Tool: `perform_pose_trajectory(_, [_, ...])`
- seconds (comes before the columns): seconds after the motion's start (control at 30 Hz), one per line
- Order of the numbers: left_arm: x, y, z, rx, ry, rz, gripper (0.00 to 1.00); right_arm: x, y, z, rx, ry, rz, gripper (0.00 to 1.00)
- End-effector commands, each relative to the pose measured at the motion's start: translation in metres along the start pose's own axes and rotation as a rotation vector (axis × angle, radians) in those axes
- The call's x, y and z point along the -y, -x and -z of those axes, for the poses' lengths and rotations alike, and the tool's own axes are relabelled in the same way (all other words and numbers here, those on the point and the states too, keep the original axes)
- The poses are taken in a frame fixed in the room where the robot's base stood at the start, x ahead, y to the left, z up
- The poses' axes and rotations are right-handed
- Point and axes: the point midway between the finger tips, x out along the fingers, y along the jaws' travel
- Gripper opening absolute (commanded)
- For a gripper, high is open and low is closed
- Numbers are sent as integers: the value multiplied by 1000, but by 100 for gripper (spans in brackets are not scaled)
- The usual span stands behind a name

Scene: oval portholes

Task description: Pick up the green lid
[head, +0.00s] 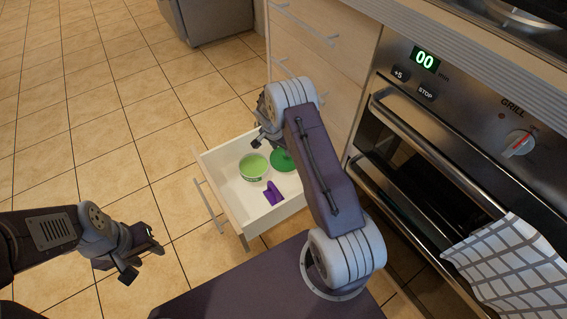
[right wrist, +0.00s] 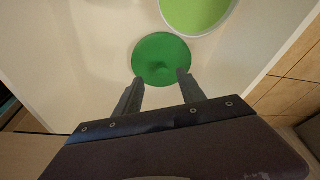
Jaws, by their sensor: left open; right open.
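The green lid (head: 283,160) is a dark green disc lying in the open drawer (head: 215,158), beside a light green bowl (head: 253,167). In the right wrist view the lid (right wrist: 161,58) lies just past my open fingertips, which are near its lower edge. My right gripper (right wrist: 158,79) is open and empty; I cannot tell whether it touches the lid. My left gripper (head: 142,262) is open and empty over the floor at the lower left.
A purple object (head: 272,193) lies in the front of the drawer. The bowl (right wrist: 197,12) sits close beside the lid. Drawer walls surround them. An oven (head: 440,150) with a checked towel (head: 515,265) stands to the right. The tiled floor (head: 90,120) at left is clear.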

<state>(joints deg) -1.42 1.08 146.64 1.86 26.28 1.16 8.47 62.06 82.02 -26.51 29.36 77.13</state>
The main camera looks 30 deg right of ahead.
Motion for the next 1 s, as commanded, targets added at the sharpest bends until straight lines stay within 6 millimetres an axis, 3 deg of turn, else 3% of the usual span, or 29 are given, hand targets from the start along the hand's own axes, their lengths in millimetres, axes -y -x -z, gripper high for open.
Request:
perform_pose_trajectory(0.13, [0, -15, -2, 1, 0, 0, 42, -1, -22, -1, 2, -1, -2, 47])
perform_pose_trajectory(0.27, [0, -18, -2, 1, 0, 0, 42, 0, -26, 1, 1, -1, 0, 47])
perform_pose_trajectory(0.4, [1, -46, -5, 1, 0, 0, 42, 3, -56, 4, 1, 0, 0, 47])
perform_pose_trajectory(0.5, [1, -57, -6, 1, 0, 0, 42, 4, -70, 7, 1, 1, 0, 47])
perform_pose_trajectory(0.8, [1, -58, -6, 1, 0, 0, 42, 4, -74, 9, 1, 2, 0, 47])
perform_pose_trajectory(0.83, [1, -58, -6, 1, 0, 0, 42, 3, -73, 9, 1, 2, 0, 44])
perform_pose_trajectory(1.0, [1, -58, -6, 1, 0, 0, 42, 4, -73, 9, 1, 2, 0, 0])
